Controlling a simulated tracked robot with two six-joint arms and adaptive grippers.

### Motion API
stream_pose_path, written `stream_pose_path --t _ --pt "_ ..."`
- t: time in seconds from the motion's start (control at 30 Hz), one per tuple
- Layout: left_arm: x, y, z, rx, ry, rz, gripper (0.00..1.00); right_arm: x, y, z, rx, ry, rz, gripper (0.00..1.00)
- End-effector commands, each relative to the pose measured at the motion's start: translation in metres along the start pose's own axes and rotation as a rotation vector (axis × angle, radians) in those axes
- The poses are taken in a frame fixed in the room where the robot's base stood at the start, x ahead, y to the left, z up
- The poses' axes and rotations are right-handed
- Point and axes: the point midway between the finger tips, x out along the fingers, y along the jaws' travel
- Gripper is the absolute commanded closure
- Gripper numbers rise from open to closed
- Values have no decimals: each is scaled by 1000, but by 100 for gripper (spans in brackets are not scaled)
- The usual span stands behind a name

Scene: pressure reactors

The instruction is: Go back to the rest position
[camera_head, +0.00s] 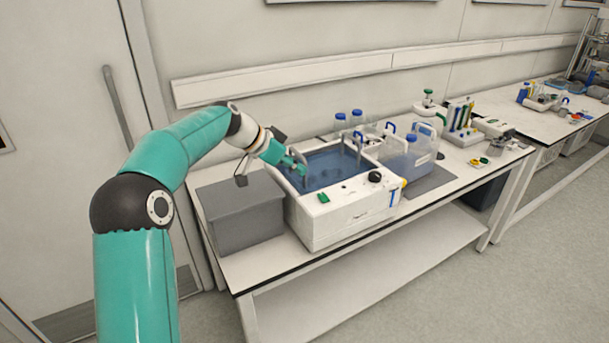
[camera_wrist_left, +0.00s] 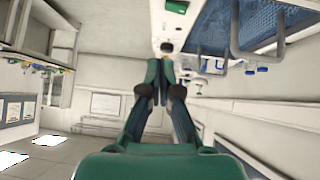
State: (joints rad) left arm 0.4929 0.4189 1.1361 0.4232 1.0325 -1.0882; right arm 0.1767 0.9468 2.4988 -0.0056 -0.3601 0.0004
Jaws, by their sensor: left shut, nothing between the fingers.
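My left arm comes in from the left in the head view, and its teal gripper (camera_head: 293,163) is over the left part of the water bath (camera_head: 340,222), close to a grey bent handle at the bath's rim. In the left wrist view the gripper (camera_wrist_left: 158,65) has its two fingers together with nothing between them. The bath's blue basin and grey bent handles show at the upper right of that view. I cannot tell whether the gripper touches the bath. My right gripper is not in view.
A grey box (camera_head: 240,212) stands left of the bath on the white bench. A clear container with blue liquid (camera_head: 409,160) stands to its right, with blue-capped bottles (camera_head: 341,122) behind. Further right are small instruments. The floor in front is clear.

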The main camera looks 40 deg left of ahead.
Motion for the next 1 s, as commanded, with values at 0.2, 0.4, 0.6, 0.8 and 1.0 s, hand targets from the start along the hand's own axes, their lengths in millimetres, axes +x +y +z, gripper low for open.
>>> stream_pose_path --t 0.2,0.4,0.6,0.8,1.0 --pt "-1 0 0 0 -1 1 100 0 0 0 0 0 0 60" --pt "-1 0 0 0 -1 1 100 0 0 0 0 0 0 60" --pt "3 6 -3 8 0 11 100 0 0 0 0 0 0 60" --pt "63 45 10 16 -66 134 100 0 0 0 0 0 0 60" --pt "155 124 87 -4 -264 316 100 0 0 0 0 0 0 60"
